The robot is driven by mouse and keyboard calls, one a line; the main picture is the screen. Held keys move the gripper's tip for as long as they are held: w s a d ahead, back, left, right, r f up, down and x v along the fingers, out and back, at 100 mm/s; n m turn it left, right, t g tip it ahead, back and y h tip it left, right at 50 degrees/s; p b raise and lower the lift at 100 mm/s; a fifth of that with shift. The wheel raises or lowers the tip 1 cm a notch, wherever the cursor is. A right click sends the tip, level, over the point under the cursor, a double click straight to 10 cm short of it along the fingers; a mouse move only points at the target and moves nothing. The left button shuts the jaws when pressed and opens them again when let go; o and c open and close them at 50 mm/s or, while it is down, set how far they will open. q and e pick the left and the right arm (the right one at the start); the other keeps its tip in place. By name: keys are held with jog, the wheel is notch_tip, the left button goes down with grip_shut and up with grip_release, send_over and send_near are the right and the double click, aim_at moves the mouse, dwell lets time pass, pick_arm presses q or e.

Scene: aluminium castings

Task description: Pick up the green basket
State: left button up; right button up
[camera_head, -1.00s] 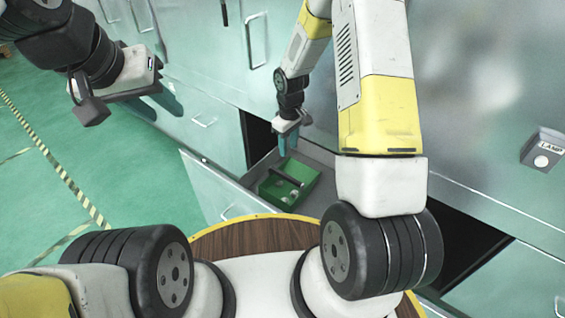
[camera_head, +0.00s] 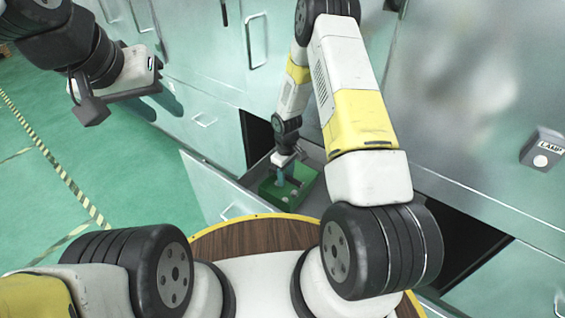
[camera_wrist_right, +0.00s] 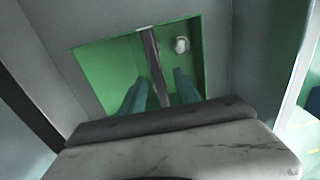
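The green basket (camera_head: 309,188) sits in an open grey drawer, with a dark handle bar across it and small round pale parts inside. It also shows in the right wrist view (camera_wrist_right: 103,63). My right gripper (camera_head: 281,177) reaches down into the basket. In the right wrist view its two teal fingers (camera_wrist_right: 161,83) are apart, with the handle bar (camera_wrist_right: 152,62) running between them. I cannot tell whether they touch the bar. My left gripper (camera_head: 160,104) is at the upper left, far from the basket, with its teal fingers apart and empty.
The open drawer's front panel (camera_head: 222,184) stands out from the metal cabinet. A round wooden table top with a yellow edge (camera_head: 240,234) lies just before it. A box marked LAMP (camera_head: 543,148) is at the right. Green floor is free at the left.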

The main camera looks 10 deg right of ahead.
jog(key=shift+c, duration=0.2)
grip_shut()
dwell(1.2)
